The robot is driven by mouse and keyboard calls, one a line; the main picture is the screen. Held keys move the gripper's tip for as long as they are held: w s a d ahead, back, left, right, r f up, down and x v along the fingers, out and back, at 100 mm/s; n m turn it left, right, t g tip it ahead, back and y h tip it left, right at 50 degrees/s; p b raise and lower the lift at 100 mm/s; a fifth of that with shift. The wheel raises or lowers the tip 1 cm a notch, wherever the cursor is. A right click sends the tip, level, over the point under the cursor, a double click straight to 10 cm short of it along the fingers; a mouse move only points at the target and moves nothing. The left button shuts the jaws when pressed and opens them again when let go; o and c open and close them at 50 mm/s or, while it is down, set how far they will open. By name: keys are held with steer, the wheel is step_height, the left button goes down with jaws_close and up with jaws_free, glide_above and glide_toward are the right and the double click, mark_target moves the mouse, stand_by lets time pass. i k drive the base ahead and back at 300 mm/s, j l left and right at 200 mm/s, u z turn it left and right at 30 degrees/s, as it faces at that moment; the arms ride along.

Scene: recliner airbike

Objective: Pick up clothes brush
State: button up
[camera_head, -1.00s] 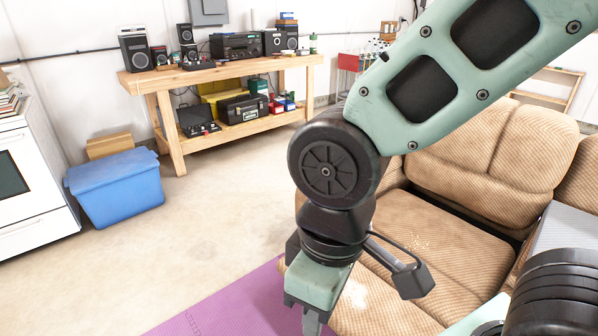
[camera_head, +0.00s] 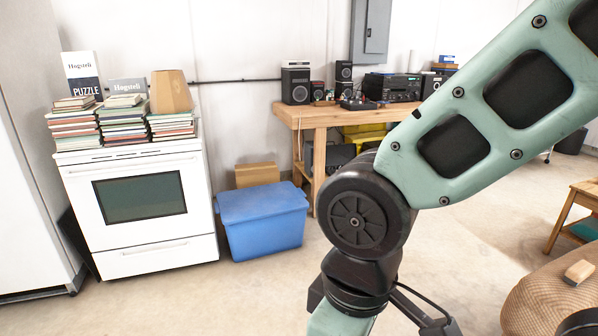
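A small tan wooden block-like object, which looks like the clothes brush (camera_head: 578,272), lies on the rounded tan corduroy arm of a recliner (camera_head: 535,300) at the lower right edge. Its bristle side is not clear. My arm crosses the right half of the picture. Only the upper pale-green part of my gripper (camera_head: 340,320) shows at the bottom edge, well to the left of the brush. Its fingers are below the picture, so I cannot see whether they are open or hold anything.
A white stove (camera_head: 140,215) with stacked books stands at the left. A blue bin (camera_head: 262,220) and a cardboard box (camera_head: 257,175) are beside it. A wooden workbench (camera_head: 305,118) stands at the back. Bare floor lies in front; a wooden table (camera_head: 585,195) is at the right.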

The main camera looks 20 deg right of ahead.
mark_target(581, 271)
steer(key=i+z, duration=0.3)
steer(key=i, duration=0.15)
steer(key=i+z, duration=0.35)
steer(key=i, duration=0.15)
steer(key=i+j+z, duration=0.3)
steer(key=i, duration=0.15)
steer(key=i+l+z, duration=0.15)
steer(key=i+z, duration=0.85)
steer(key=i+l+z, duration=0.15)
steer(key=j, duration=0.05)
